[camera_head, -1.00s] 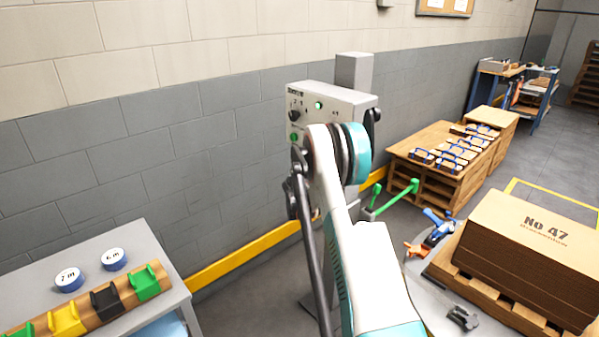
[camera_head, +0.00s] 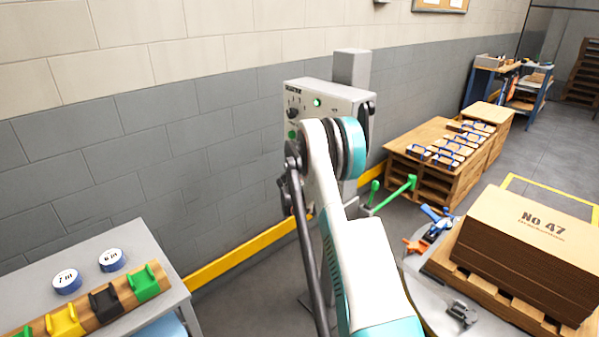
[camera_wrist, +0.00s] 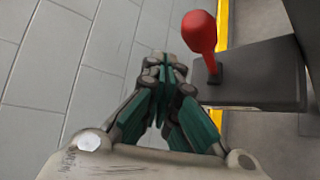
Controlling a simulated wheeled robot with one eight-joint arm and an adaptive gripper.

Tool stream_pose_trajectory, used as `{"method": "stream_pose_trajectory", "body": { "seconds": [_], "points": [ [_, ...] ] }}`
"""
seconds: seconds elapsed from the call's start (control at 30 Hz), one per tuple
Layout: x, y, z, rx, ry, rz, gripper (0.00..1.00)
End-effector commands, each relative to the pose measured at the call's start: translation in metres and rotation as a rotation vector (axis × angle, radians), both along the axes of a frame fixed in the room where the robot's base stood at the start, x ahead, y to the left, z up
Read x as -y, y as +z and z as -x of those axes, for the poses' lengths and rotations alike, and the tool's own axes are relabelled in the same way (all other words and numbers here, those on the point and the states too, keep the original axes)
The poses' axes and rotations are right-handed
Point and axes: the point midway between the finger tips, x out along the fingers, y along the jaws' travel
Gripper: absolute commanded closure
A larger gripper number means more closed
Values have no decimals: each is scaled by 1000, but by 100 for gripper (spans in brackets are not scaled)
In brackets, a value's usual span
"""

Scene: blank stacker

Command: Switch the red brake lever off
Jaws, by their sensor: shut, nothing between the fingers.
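The red brake lever (camera_wrist: 200,36) shows in the wrist view at the top, right of centre. Whether the fingers touch the lever I cannot tell. In the head view my arm hides the lever and the gripper. The grey control box (camera_head: 330,97) with a green lamp stands behind my arm.
A green-handled lever (camera_head: 392,196) sticks out right of my arm. A stack of brown blanks (camera_head: 530,240) lies on a pallet at the right. A grey table (camera_head: 120,240) with coloured blocks stands at lower left. The wall (camera_head: 150,150) is close behind.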

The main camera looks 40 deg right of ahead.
Motion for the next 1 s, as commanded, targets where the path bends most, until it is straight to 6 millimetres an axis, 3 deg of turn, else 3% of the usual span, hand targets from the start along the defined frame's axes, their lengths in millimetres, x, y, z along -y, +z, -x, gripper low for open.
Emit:
{"method": "stream_pose_trajectory", "body": {
  "seconds": [0.1, 0.6, 1.0],
  "points": [
    [-11, 4, -4, 0, 4, 1, 100],
    [-66, -17, 57, 2, 6, 0, 100],
    [-73, -22, 65, 1, 6, 1, 100]
  ]
}}
